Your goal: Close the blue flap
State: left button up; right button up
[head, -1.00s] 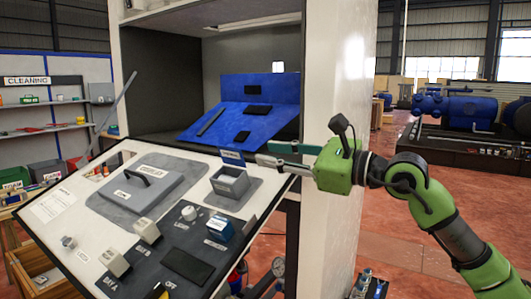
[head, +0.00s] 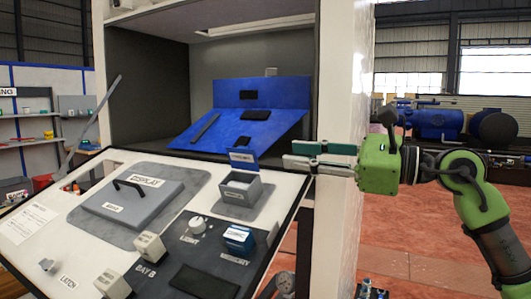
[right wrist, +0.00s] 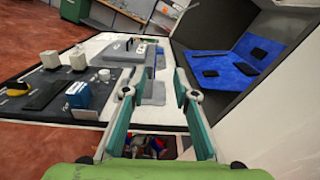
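A small blue flap (head: 243,158) with a label stands raised at the back edge of an open grey box (head: 240,188) on the sloped white panel (head: 72,175). A larger blue board (head: 235,127), with an upright back part and a sloping front part, is inside the cabinet behind. My right gripper (head: 289,154) is just right of the small flap, apart from it. Its fingers are spread and empty, which the right wrist view also shows (right wrist: 157,90). My left gripper is not in view.
The panel also carries a grey display lid with a black handle (head: 130,184), a knob (head: 198,223), a blue-topped block (head: 238,238) and white blocks (head: 149,247). The white cabinet post (head: 343,100) stands close behind my right gripper.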

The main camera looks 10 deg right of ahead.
aim_at(247, 149)
jog(key=p+x, duration=0.4)
jog(key=x, duration=0.9)
jog(key=shift+w+a, duration=0.1)
jog(key=shift+a, duration=0.05)
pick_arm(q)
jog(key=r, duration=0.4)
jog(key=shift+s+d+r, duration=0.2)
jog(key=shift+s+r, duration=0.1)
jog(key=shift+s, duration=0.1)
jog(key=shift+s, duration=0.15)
pick_arm(e)
grip_shut()
